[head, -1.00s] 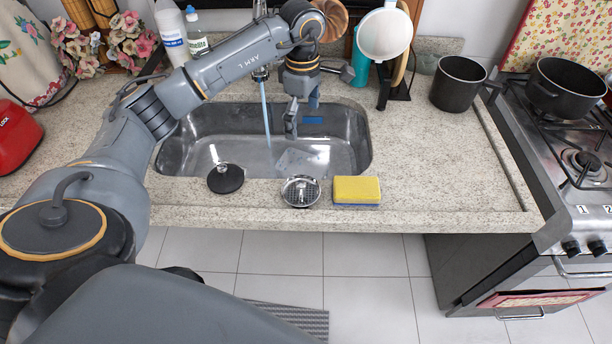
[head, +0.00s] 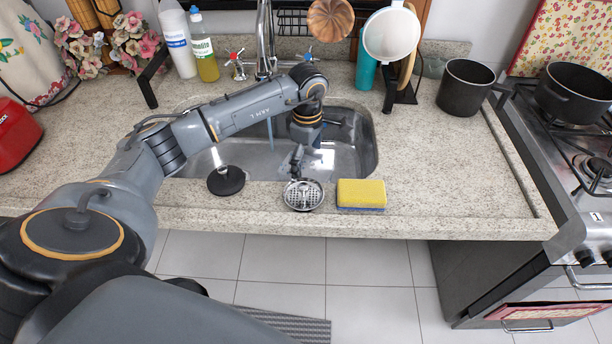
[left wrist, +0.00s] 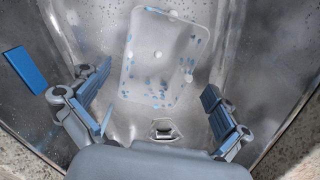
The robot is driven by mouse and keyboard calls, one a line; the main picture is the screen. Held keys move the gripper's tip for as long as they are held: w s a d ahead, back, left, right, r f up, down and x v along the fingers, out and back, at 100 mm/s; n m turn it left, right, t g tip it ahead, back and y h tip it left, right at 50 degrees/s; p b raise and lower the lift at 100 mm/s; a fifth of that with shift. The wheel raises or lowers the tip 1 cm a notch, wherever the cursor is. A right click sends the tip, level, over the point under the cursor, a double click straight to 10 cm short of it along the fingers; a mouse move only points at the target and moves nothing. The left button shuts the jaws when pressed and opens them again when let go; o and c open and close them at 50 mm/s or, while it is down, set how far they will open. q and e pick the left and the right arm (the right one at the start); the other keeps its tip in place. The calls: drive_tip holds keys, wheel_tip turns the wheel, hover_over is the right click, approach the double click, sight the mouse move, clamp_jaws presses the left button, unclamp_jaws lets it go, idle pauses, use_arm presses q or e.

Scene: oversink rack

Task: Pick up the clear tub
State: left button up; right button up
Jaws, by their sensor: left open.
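The clear tub (left wrist: 161,62) lies in the metal sink, seen from above in the left wrist view. It is a see-through rounded rectangle with small blue marks and a few pale spots. My left gripper (left wrist: 157,82) is open above the sink, its blue-padded fingers spread on either side of the tub's near part. I see no contact between the fingers and the tub. My right gripper is out of view.
The sink (head: 362,160) has a black plunger-like stopper (head: 226,181), a round metal strainer (head: 303,195) and a yellow sponge (head: 361,193) along its front edge. The faucet (head: 265,40) stands behind. A blue flat piece (left wrist: 25,70) shows beside the left finger.

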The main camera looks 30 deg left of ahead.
sight(306, 170)
use_arm(q)
drive_tip(key=f, duration=0.4)
drive_tip(key=shift+w+a+f+p, duration=0.1)
drive_tip(key=shift+a+f+p, duration=0.15)
drive_tip(key=shift+p, duration=0.1)
drive_tip(key=shift+c, duration=0.2)
drive_tip(key=c, duration=1)
